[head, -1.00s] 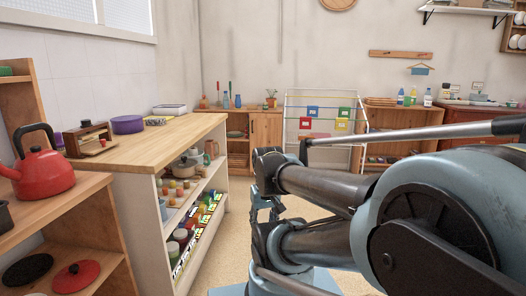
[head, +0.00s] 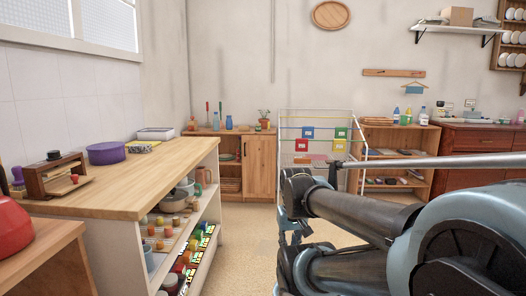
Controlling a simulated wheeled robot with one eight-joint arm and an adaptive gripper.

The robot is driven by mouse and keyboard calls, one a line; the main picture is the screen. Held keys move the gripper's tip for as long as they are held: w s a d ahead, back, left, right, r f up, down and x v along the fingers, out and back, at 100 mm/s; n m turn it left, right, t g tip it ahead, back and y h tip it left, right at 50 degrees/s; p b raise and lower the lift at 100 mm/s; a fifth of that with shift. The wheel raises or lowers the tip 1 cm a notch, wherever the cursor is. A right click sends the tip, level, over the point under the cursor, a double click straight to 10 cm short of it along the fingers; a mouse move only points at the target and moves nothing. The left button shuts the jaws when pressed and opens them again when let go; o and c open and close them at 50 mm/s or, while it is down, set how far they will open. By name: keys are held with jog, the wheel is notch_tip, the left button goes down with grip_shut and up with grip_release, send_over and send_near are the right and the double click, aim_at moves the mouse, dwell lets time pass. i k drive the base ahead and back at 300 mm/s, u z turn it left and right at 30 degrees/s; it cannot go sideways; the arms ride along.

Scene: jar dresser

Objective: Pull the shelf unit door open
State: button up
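The wooden shelf unit (head: 227,147) stands against the back wall. Its right half has a light wooden door (head: 261,166), which looks closed. Its left half is open, with shelves holding dishes. My folded arm fills the right foreground, and its near end overlaps the area just right of and below the door. I cannot make out my gripper's fingers in this view. The arm is well short of the door, with floor between them.
A long wooden-topped counter (head: 150,174) with jars and pots on its shelves runs along the left. A drying rack (head: 312,138) stands right of the shelf unit, before another open shelf (head: 392,136). Beige floor (head: 240,225) is clear between the counter and my arm.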

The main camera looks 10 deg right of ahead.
aim_at(259, 152)
jog(key=z, duration=0.4)
jog(key=i, duration=2.15)
jog(key=u, duration=0.4)
jog(key=i, duration=0.85)
jog(key=u, duration=0.2)
